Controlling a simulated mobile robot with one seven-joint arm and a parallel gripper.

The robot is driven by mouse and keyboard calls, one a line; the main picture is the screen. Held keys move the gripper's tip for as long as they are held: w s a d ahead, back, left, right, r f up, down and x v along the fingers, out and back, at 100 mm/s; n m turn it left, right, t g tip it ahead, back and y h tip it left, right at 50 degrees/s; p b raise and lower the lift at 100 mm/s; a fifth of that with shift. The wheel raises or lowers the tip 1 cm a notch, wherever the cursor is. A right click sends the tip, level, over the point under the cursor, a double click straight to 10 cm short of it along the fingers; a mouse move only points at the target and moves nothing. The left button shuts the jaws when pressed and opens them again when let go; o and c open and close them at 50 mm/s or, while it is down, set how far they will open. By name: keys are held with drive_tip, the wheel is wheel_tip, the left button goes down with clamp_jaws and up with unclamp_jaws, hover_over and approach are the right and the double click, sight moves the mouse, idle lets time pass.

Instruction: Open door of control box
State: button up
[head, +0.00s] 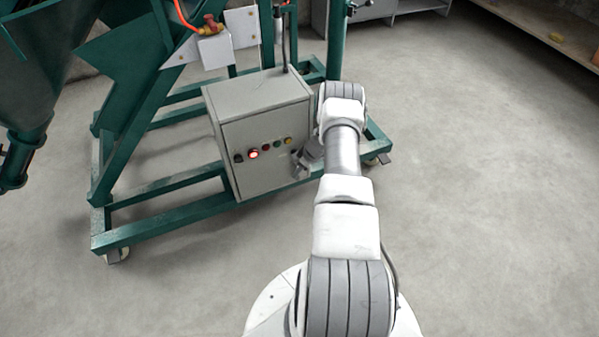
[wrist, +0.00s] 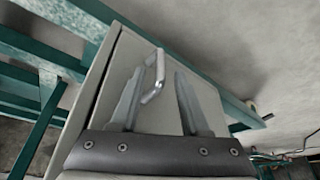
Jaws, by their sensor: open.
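The grey control box (head: 258,135) is mounted on the green frame in the head view. Its front door (head: 262,172) looks flush with the box and carries a row of buttons, one lit red. My gripper (head: 303,163) is at the right edge of this front, partly hidden by my arm. In the wrist view, a bent metal handle (wrist: 154,80) stands out from the grey panel. The two fingers of my gripper (wrist: 159,74) are open, one on each side of the handle. Neither is seen closed on it; I cannot tell whether they touch it.
The green wheeled frame (head: 165,222) surrounds the box on the left and below. A white box with a red knob (head: 212,40) is above left. A grey cabinet (head: 375,8) and a shelf (head: 545,35) stand at the back. The concrete floor (head: 480,190) is clear on the right.

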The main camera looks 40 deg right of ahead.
clamp_jaws()
drive_tip(key=shift+a, duration=0.1)
idle(1.4)
